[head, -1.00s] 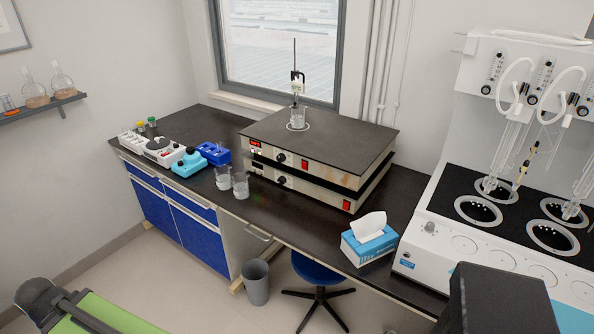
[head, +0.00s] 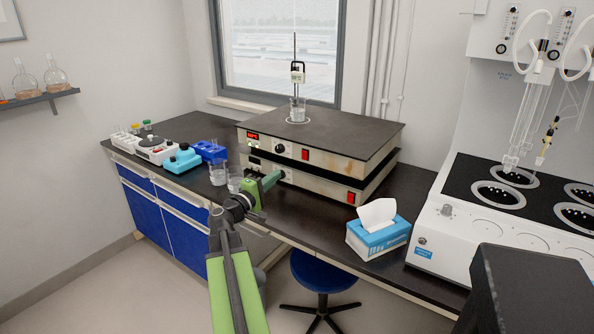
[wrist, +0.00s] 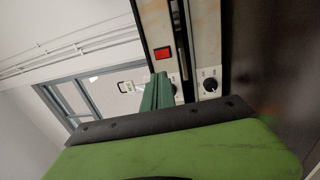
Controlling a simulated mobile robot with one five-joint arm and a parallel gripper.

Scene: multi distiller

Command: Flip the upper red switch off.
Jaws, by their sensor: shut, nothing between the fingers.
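Two hotplate units are stacked on the dark bench. The upper red switch (head: 305,155) is on the front of the upper unit (head: 340,160), right of its knob. In the wrist view, which is turned sideways, a red switch (wrist: 162,53), apparently the upper one, shows just beyond my fingers. The lower red switch (head: 351,198) is on the lower unit, further right. My gripper (head: 276,179) is shut and empty, in front of the lower unit's left part, left of and below the upper switch. In the wrist view its green fingers (wrist: 160,80) point at the panel and hide part of it.
Two glass beakers (head: 218,175) stand on the bench close to my arm. Another beaker (head: 298,110) with a probe stands on the upper unit. A tissue box (head: 378,240) and a large white apparatus (head: 440,240) are to the right. A blue stool (head: 322,272) is below.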

